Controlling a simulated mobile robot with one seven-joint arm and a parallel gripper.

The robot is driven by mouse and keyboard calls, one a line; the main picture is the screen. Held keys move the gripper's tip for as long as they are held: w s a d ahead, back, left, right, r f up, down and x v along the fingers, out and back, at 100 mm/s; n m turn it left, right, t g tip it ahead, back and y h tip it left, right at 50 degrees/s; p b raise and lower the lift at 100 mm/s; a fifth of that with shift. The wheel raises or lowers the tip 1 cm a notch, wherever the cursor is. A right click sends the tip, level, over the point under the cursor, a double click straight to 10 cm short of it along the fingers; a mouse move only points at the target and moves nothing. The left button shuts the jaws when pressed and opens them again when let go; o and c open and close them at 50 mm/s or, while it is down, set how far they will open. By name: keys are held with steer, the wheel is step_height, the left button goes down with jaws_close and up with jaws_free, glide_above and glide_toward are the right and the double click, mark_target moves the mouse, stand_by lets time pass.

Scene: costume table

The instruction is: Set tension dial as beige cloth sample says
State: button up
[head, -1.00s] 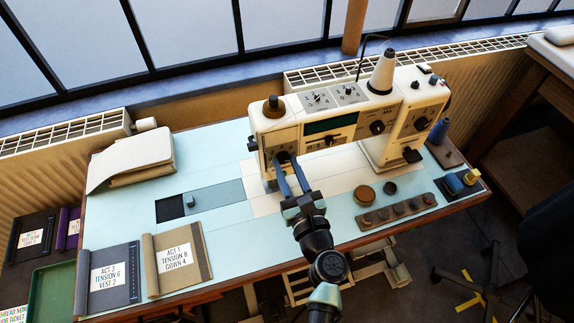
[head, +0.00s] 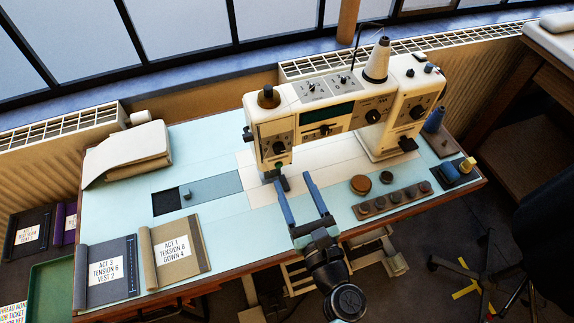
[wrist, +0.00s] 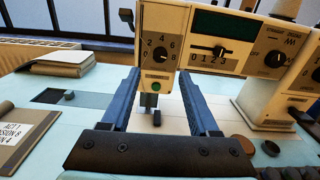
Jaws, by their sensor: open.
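The beige cloth sample (head: 176,262) lies at the table's front left. Its label reads ACT 1, TENSION 8, DOWN 4; part of it shows at the wrist view's left edge (wrist: 22,135). The cream sewing machine (head: 340,116) stands behind my gripper. The dark tension dial (wrist: 160,55) is on its left head face, with 2, 4, 6, 8 around it; it also shows in the head view (head: 278,147). I cannot surely read its pointer. My gripper (head: 295,183) is open and empty, in front of and below the dial, apart from it. In the wrist view, its blue fingers flank the machine head.
A grey sample (head: 107,277) reads ACT 3, TENSION 6, VEST 2. A slider (wrist: 220,51) and other knobs (wrist: 275,59) are on the machine. Folded cloth (head: 128,152) lies back left.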

steer(key=v, duration=0.5)
steer(key=shift+s+d, duration=0.1)
steer(key=shift+s, duration=0.05)
steer(key=w+a+r+n+t+p, duration=0.1)
steer(key=w+a+r+n, duration=0.15)
steer(key=r+n, duration=0.55)
steer(key=w+a+r+n+y, duration=0.1)
steer(key=w+r+n, duration=0.35)
steer(key=r, duration=0.65)
steer(key=w+a+r+n+t+p, duration=0.1)
steer(key=w+r+n, duration=0.2)
steer(key=r+n, duration=0.5)
steer(key=s+r+n+t+h, duration=0.2)
steer(key=s+r+n, duration=0.1)
steer(key=r, duration=0.8)
steer(key=s+r+n+t+h+p, duration=0.1)
steer(key=s+r+n+t+h, duration=0.1)
steer(key=r, duration=0.9)
steer(key=s+r+n+t+h+p, duration=0.1)
steer(key=s+r+n+t, duration=0.3)
steer(key=r, duration=0.7)
steer(key=s+n+h, duration=0.1)
steer(key=s+n, duration=0.1)
steer(key=s, duration=0.1)
steer(key=shift+s+d+r+h, duration=0.2)
steer(key=shift+r+h, duration=0.1)
steer(key=shift+r, duration=0.1)
